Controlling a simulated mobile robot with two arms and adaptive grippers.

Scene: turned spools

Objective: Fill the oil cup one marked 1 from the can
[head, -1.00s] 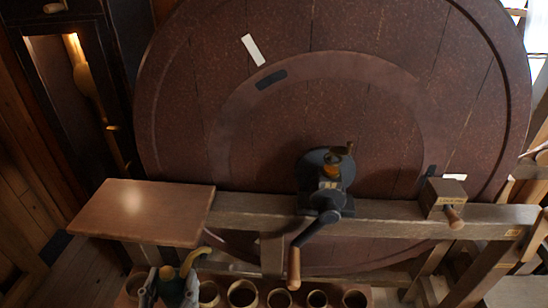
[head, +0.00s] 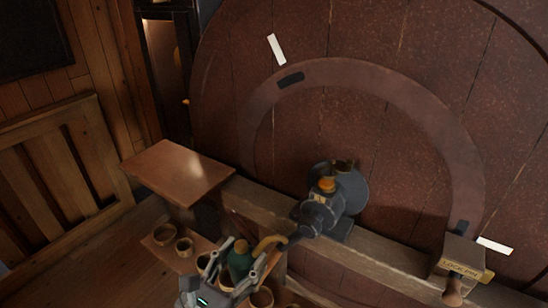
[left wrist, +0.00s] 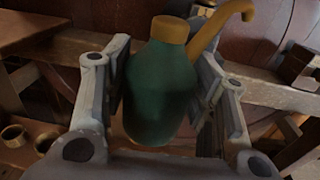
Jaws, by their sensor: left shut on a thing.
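The green oil can (head: 239,255) with a curved yellow spout (head: 268,243) is held upright in my left gripper (head: 243,262). The left wrist view shows the can (left wrist: 160,90) between both fingers, its spout (left wrist: 218,28) rising to the right. An amber oil cup (head: 326,185) sits on top of the dark bearing on the beam, with a small pale label (head: 319,197) below it; its number is too small to read. The can is below and left of this cup, apart from it. The spout tip is near the dark crank arm (head: 300,235). My right gripper is out of view.
A large brown wheel (head: 390,130) stands behind the beam (head: 385,270). A wooden table top (head: 178,170) is at the left. Several round pots, such as one pot (head: 184,246), stand on a low shelf. A labelled box (head: 458,257) with a wooden handle is at the right.

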